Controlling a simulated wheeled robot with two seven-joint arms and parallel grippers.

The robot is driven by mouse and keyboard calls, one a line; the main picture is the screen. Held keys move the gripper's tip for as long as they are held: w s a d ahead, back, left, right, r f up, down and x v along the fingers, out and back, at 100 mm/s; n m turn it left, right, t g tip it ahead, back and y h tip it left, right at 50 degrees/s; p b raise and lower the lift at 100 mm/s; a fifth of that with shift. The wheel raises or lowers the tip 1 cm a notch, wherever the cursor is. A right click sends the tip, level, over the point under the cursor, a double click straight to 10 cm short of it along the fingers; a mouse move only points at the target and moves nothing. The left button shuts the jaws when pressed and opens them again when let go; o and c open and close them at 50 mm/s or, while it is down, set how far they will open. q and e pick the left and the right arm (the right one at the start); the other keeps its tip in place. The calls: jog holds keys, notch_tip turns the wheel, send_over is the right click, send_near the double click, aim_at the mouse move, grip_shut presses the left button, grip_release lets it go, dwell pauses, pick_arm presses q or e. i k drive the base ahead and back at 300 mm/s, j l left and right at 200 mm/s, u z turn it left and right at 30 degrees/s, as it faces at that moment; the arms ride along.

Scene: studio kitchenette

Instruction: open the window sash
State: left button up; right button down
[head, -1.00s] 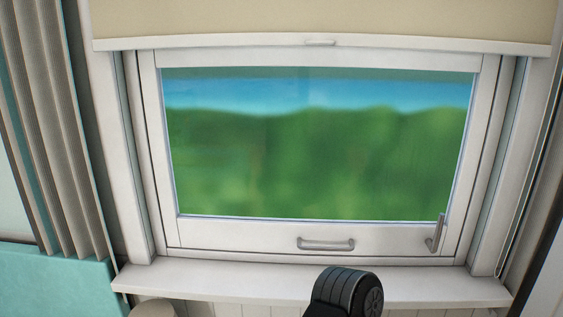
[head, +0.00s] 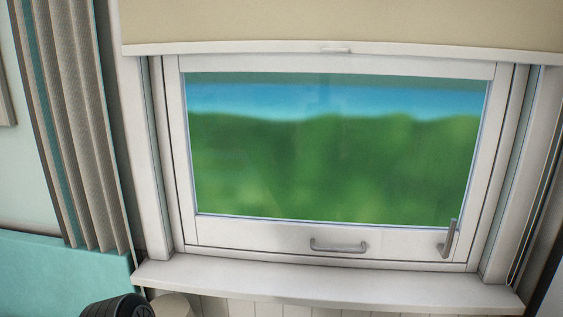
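The white window sash (head: 270,234) sits in its frame and looks closed. A grey bar handle (head: 338,246) is on the middle of its bottom rail. A grey lever handle (head: 448,240) stands upright near the lower right corner of the sash. Neither of my grippers shows in the head view. A dark rounded part of my own arm (head: 117,306) shows at the lower left edge, below the sill and apart from the window.
A beige blind (head: 340,22) with a white bottom bar hangs above the sash. A white sill (head: 330,285) runs below it and looks bare. Grey pleated curtains (head: 75,130) hang at the left, above a teal surface (head: 65,275). A beige rounded object (head: 174,305) is under the sill's left end.

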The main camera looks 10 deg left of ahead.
aim_at(388, 242)
jog(key=k+l+u, duration=0.1)
jog(key=l+u, duration=0.15)
jog(key=u, duration=0.15)
jog(key=k+l+u, duration=0.15)
jog(key=u, duration=0.3)
jog(key=l, duration=0.15)
